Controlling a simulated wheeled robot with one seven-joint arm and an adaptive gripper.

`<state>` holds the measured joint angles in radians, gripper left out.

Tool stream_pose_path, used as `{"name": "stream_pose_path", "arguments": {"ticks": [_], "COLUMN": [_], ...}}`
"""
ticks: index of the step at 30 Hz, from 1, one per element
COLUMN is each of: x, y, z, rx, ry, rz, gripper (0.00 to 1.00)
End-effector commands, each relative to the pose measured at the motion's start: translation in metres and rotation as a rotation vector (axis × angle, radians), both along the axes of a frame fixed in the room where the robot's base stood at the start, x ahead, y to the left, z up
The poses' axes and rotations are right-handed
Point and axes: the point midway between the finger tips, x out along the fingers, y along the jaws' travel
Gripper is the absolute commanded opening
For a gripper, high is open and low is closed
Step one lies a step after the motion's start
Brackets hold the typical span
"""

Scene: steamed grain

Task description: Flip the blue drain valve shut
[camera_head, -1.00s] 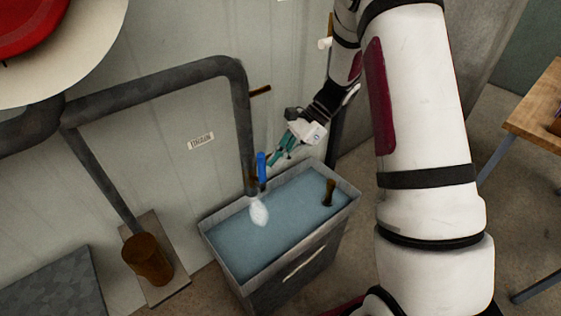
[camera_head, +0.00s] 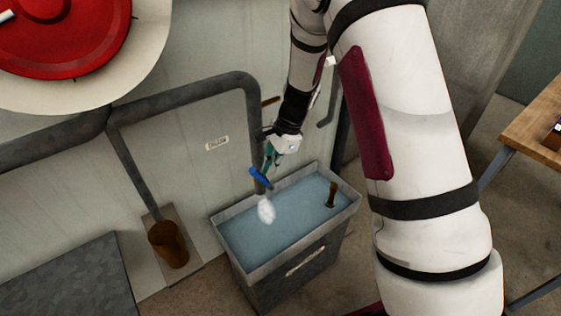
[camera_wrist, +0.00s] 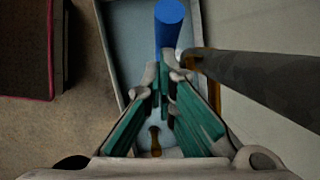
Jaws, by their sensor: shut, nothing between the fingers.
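The blue drain valve handle (camera_head: 259,178) sits near the lower end of the grey vertical pipe, tilted with its upper end to the left. White flow (camera_head: 266,211) shows just below it, over the water. My gripper (camera_head: 268,166) is shut and empty, right beside the handle. In the wrist view the blue handle (camera_wrist: 169,24) stands just beyond the closed fingertips (camera_wrist: 166,62); I cannot tell whether they touch it. The valve body is mostly hidden.
A grey tank (camera_head: 297,262) of water stands under the pipe (camera_head: 250,115), with a brown upright piece (camera_head: 331,193) in it. A large red lid (camera_head: 65,35) is at upper left. A wooden table (camera_head: 535,125) is at right.

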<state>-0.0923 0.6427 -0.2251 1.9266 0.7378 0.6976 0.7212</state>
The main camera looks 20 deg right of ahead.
Motion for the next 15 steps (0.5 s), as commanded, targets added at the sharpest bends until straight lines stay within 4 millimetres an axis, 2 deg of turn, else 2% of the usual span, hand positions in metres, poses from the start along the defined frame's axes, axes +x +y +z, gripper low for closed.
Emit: {"name": "stream_pose_path", "arguments": {"ticks": [1, 15], "x": [-0.006, -0.016], "y": [0.008, 0.041], "z": [0.004, -0.009], "rx": [-0.04, -0.385], "ry": [-0.009, -0.121], "rz": [0.01, 0.011], "gripper": [0.0, 0.0]}}
